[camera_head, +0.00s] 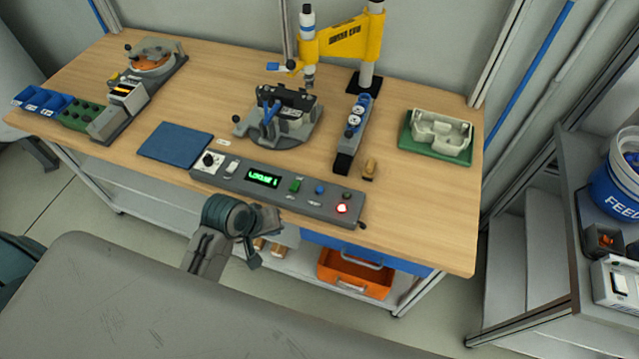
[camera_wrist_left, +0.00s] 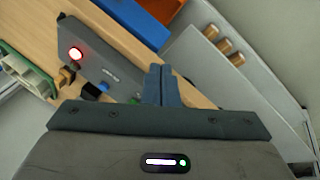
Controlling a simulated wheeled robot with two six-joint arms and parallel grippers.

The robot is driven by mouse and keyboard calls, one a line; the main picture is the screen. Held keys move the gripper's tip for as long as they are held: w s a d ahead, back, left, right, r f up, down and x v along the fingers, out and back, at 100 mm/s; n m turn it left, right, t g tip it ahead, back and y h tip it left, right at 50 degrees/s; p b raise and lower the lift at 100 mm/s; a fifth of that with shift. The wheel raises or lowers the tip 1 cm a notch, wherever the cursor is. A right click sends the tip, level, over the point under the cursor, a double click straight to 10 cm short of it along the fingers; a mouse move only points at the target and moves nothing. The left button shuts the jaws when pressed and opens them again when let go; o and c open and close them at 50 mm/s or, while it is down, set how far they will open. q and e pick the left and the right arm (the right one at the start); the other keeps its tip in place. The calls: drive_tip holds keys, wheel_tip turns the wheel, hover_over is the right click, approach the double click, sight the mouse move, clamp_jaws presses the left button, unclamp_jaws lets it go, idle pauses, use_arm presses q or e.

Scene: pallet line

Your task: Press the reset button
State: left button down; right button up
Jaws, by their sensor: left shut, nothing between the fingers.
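A grey control panel (camera_head: 216,180) lies along the table's front edge. It carries a dial (camera_head: 208,159), a lit green display (camera_head: 263,179), a green button (camera_head: 296,185), a blue button (camera_head: 320,190) and a glowing red button (camera_head: 342,209). I cannot read which is the reset button. My left gripper (camera_head: 264,222) is in front of the panel, near the table edge. In the left wrist view its fingers (camera_wrist_left: 161,85) are shut and empty beside the panel (camera_wrist_left: 100,50). The red button (camera_wrist_left: 76,53) glows there, apart from the fingers. My right gripper is out of view.
A clamp fixture (camera_head: 285,118), blue mat (camera_head: 175,143), green tray (camera_head: 437,152) and small wooden piece (camera_head: 370,168) lie behind the panel. An orange bin (camera_head: 352,275) and blue drawer (camera_head: 400,261) are below the front edge. The table's right front is bare.

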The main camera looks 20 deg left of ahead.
use_arm(q)
drive_tip(key=w+d+r+n+h, duration=0.2)
drive_tip(key=w+r+n, duration=0.2)
drive_tip(key=w, duration=0.4)
drive_tip(key=w+d+r+n+h, duration=0.3)
drive_tip(key=w+n, duration=0.3)
drive_tip(key=w, duration=0.3)
drive_tip(key=shift+w+d+r+t, duration=0.15)
drive_tip(key=shift+r+t, duration=0.25)
drive_tip(key=shift+r, duration=0.1)
drive_tip(key=b, duration=0.8)
hover_over(316, 192)
wheel_tip(316, 192, down, 7)
drive_tip(key=shift+r, duration=0.1)
drive_tip(key=shift+f+p, duration=0.4)
drive_tip(key=shift+f, duration=0.6)
